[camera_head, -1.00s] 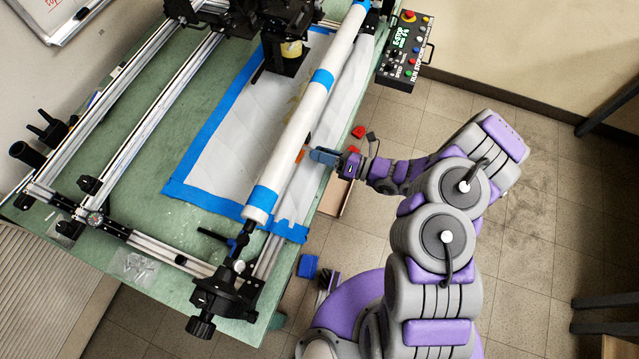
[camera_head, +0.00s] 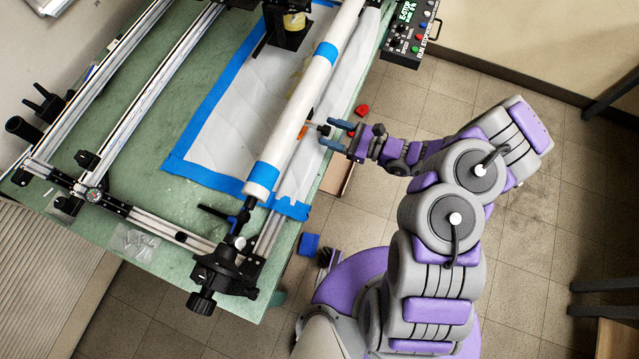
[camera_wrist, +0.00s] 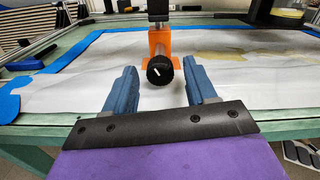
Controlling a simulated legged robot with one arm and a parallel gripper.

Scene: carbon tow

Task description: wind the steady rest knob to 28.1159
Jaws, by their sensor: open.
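The steady rest knob (camera_wrist: 160,70) is a black round knob with a white mark, in front of an orange bracket (camera_wrist: 180,47) in the wrist view. In the head view the knob (camera_head: 324,130) shows small beside the white tube. My gripper (camera_wrist: 160,88) is open, with one blue finger on each side of the knob's line and a clear gap to both. In the head view my gripper (camera_head: 337,134) reaches over the table's right edge, its fingertips close to the knob. I cannot tell whether the fingertips reach around the knob.
The long white tube (camera_head: 300,110) with blue tape bands runs along the table above a white sheet (camera_head: 225,135). A control box (camera_head: 410,35) stands at the upper right. A black chuck end (camera_head: 220,275) is at the lower end.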

